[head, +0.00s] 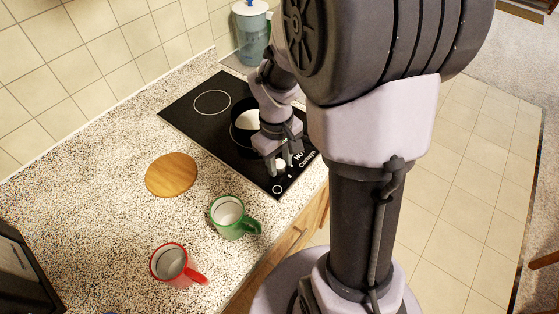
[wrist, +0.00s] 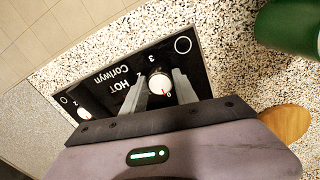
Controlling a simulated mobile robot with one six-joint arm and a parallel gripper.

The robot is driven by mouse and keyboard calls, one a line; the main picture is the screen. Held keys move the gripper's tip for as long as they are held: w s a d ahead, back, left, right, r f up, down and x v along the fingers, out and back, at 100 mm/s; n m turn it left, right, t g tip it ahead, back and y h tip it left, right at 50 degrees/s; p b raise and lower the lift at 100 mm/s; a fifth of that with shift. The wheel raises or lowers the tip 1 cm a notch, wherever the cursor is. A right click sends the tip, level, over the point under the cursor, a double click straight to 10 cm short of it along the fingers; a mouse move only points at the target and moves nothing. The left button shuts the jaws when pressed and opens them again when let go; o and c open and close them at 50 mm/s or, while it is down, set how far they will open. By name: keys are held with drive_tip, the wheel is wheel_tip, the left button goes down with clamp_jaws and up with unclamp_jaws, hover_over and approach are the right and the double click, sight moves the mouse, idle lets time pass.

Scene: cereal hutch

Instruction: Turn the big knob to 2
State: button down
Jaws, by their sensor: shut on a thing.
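The big white knob (wrist: 158,82) sits on the black cooktop's control panel in the wrist view. A red mark shows on its lower part. A 3 is printed by its upper left, and a small character by its lower right is hard to read. My gripper (wrist: 161,88) has one finger on each side of the knob and is shut on it.
A dark pan (head: 238,133) stands on the cooktop behind my gripper. A round wooden board (head: 171,174), a green mug (head: 230,218) and a red mug (head: 172,263) are on the speckled counter (head: 110,225). A blue pitcher (head: 252,40) stands at the back.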

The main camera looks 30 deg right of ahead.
drive_tip(key=shift+m, duration=0.3)
drive_tip(key=m, duration=0.5)
drive_tip(key=shift+b, duration=0.3)
drive_tip(key=m+b, duration=0.1)
drive_tip(key=m, duration=0.5)
drive_tip(key=shift+w+a+m, duration=0.1)
drive_tip(key=shift+w+m, duration=0.05)
drive_tip(key=shift+m, duration=0.15)
drive_tip(key=m, duration=0.3)
drive_tip(key=m+b, duration=0.1)
drive_tip(key=m, duration=0.2)
drive_tip(key=shift+g+y, duration=0.3)
drive_tip(key=m+b, duration=0.1)
drive_tip(key=m, duration=0.4)
drive_tip(key=shift+w, duration=0.15)
drive_tip(key=shift+m, duration=0.4)
drive_tip(key=c, duration=0.9)
unclamp_jaws()
drive_tip(key=shift+c, duration=0.2)
